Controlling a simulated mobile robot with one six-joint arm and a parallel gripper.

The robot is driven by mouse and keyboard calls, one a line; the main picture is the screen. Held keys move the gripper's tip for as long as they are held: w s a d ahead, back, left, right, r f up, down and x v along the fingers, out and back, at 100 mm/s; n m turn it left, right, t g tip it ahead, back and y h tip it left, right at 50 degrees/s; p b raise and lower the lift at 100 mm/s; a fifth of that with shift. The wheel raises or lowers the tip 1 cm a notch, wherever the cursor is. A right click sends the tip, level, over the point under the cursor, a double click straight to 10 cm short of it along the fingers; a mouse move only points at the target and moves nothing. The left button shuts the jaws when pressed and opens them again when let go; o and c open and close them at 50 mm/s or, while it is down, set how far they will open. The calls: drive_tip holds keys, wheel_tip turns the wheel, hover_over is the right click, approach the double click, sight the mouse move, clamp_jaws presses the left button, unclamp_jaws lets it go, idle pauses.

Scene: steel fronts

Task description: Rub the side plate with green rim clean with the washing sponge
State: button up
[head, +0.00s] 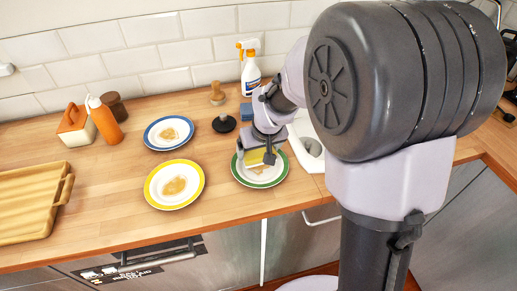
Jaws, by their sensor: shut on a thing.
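The side plate with green rim (278,174) lies flat on the wooden counter, right of the other plates. A brownish smear shows on its white middle, partly hidden. My gripper (260,157) points down over this plate and is shut on a yellow washing sponge (256,162). The sponge is at or just above the plate's surface; I cannot tell if it touches. The gripper and sponge hide the back part of the plate.
A yellow-rimmed plate (173,202) and a blue-rimmed plate (153,144), both smeared, lie to the left. Behind stand a black round-based thing (223,125), a blue block (246,112) and a spray bottle (251,75). A wooden tray (62,190) is far left. The front counter is clear.

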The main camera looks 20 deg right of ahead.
sight(261, 165)
drive_tip(key=shift+f+b, duration=0.6)
drive_tip(key=shift+f, duration=0.1)
drive_tip(key=shift+s+b, duration=0.55)
drive_tip(key=shift+s, duration=1.3)
drive_tip(key=shift+f, duration=0.15)
drive_tip(key=shift+s, duration=0.1)
drive_tip(key=shift+f, duration=0.1)
